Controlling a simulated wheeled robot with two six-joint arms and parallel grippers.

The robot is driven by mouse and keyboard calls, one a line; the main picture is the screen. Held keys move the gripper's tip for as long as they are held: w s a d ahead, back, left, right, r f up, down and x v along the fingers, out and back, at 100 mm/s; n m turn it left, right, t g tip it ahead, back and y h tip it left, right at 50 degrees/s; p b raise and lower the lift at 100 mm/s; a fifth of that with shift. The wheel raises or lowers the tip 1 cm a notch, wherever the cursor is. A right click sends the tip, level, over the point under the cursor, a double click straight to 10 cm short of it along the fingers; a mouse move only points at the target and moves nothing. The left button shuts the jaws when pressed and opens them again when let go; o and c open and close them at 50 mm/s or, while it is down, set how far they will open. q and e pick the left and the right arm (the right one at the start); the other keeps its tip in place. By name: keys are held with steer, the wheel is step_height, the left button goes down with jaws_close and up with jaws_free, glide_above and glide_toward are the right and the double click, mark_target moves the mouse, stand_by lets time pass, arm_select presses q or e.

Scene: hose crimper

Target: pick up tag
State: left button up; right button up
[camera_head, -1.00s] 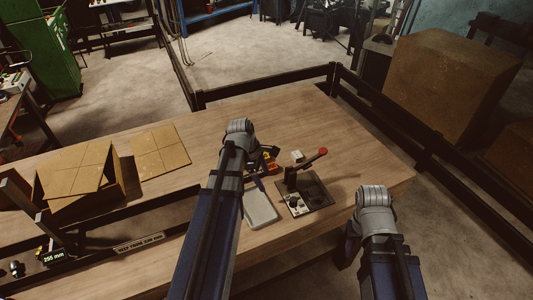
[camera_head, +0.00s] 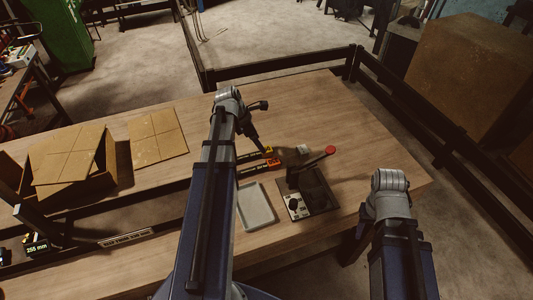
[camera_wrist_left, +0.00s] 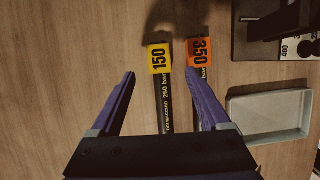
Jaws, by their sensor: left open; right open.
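A yellow tag marked 150 (camera_head: 267,150) and an orange tag marked 350 (camera_head: 273,163) lie on the wooden table. In the left wrist view, the yellow tag (camera_wrist_left: 159,58) and the orange tag (camera_wrist_left: 200,51) each sit at the end of a black printed strip. My left gripper (camera_wrist_left: 160,74) is open above them. The yellow tag lies between its fingers in that view, and the right finger crosses the orange tag's strip. I cannot tell its exact height. My right gripper (camera_head: 354,243) is a dark shape below the right wrist, by the table's right front edge, open and apart from the tags.
A grey tray (camera_head: 257,206) lies near the front. A crimper with a red-knobbed lever (camera_head: 330,150) stands right of it, with a small white block (camera_head: 303,149) behind. An open cardboard box (camera_head: 95,181) and a flat cardboard sheet (camera_head: 158,137) are at left. The back right table is clear.

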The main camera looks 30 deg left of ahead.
mark_target(265, 147)
arm_select(q)
steer(key=shift+w+b+x, duration=0.1)
steer(key=shift+b+x, duration=1.05)
steer(key=shift+x, duration=0.25)
steer(key=shift+w+b+x, duration=0.15)
steer(key=shift+b+x, duration=1)
steer(key=shift+x, duration=0.25)
steer(key=shift+d+r, duration=0.15)
jaws_close()
